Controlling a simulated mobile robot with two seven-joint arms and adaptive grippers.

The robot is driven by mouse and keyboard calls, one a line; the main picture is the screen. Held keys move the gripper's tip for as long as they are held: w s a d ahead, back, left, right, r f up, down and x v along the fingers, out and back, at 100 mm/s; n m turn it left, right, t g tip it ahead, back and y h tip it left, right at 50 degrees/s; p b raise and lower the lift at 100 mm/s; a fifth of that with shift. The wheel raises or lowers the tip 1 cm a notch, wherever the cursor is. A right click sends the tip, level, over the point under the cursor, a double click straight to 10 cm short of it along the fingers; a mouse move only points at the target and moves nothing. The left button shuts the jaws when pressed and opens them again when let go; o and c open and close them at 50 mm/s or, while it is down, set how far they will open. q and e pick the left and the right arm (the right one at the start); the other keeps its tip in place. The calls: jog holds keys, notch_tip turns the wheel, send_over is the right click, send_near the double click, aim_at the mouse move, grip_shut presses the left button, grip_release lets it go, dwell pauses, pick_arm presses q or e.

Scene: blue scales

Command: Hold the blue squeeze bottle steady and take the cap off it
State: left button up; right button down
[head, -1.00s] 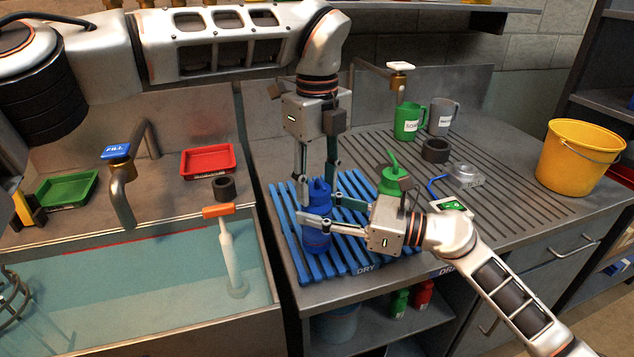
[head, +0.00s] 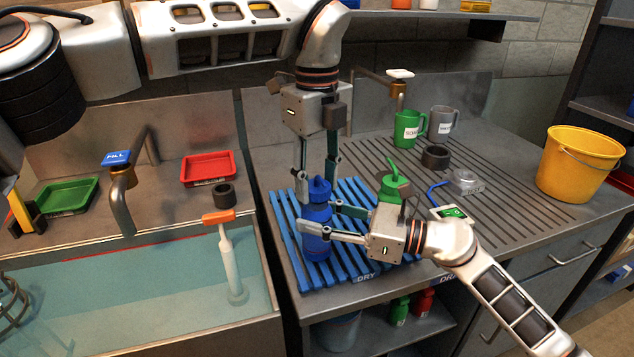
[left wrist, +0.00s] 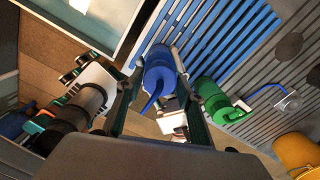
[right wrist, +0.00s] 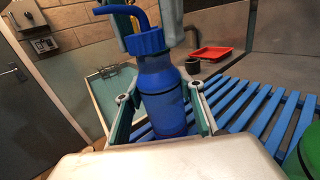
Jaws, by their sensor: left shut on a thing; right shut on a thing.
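The blue squeeze bottle (head: 317,246) stands upright at the left part of the blue slatted rack (head: 355,262). Its blue cap (head: 319,192), with a bent spout, is at the top of the bottle. My left gripper (head: 318,184) points down from above and is shut on the cap. My right gripper (head: 322,218) comes in from the right and is shut on the bottle's body. In the right wrist view the cap (right wrist: 147,41) sits in line over the bottle (right wrist: 163,98); I cannot tell whether a small gap separates them.
A green bottle (head: 391,184) with a spout stands close behind my right gripper. The water-filled sink (head: 140,290) lies to the left. Mugs, a dark ring (head: 436,156) and a yellow bucket (head: 580,165) stand farther back and right.

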pick_arm(q)
jog(key=shift+r, duration=0.1)
pick_arm(e)
jog(key=shift+f, duration=0.1)
pick_arm(q)
jog(key=shift+r, duration=1.9)
pick_arm(e)
jog(key=c, duration=1.2)
grip_release()
jog(key=shift+d, duration=0.1)
